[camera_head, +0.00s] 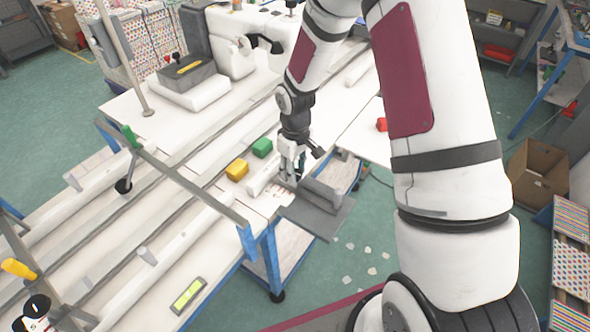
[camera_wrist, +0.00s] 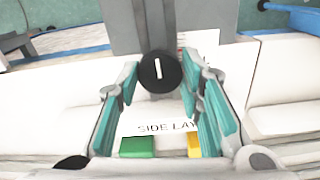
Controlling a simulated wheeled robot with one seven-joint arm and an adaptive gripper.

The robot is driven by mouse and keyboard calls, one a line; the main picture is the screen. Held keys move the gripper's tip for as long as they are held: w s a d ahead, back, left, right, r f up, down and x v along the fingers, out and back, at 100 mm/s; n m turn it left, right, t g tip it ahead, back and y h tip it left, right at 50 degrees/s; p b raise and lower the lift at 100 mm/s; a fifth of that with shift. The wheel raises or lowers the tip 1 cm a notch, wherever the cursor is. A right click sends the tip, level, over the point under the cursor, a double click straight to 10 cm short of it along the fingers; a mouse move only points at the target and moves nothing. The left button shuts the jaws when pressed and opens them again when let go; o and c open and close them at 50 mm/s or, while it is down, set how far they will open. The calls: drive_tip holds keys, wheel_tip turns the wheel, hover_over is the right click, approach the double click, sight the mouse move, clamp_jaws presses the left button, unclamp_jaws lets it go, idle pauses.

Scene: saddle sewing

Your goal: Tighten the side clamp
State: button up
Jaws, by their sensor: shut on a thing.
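The side clamp's round black knob (camera_wrist: 158,71) has a white line on it, nearly upright in the wrist view. It sits between the teal fingers of my gripper (camera_wrist: 160,80), which is shut on it from both sides. Behind the knob is a grey clamp body (camera_wrist: 155,25). In the camera_head view my gripper (camera_head: 289,172) points down at the table end, beside a grey plate assembly (camera_head: 318,212). The knob is hidden there by the fingers.
A green block (camera_head: 262,147) and a yellow block (camera_head: 237,170) sit left of my gripper on the white table (camera_head: 185,135). A partly covered printed label (camera_wrist: 168,128) reads "SIDE LA". A sewing machine (camera_head: 235,45) stands behind. A cardboard box (camera_head: 537,170) is on the floor at right.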

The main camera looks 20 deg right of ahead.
drive_tip(key=o, duration=1.2)
wheel_tip(320, 180, up, 12)
drive_tip(key=shift+r, duration=0.1)
drive_tip(key=s+r+m+t, duration=0.4)
drive_tip(key=s+r, duration=1.1)
drive_tip(key=r, duration=0.6)
drive_tip(key=shift+m+t, duration=0.8)
drive_tip(key=shift+m, duration=0.1)
drive_tip(key=s, duration=0.3)
drive_tip(key=s+r, duration=0.1)
drive_tip(key=s, duration=0.5)
drive_tip(key=shift+r, duration=0.4)
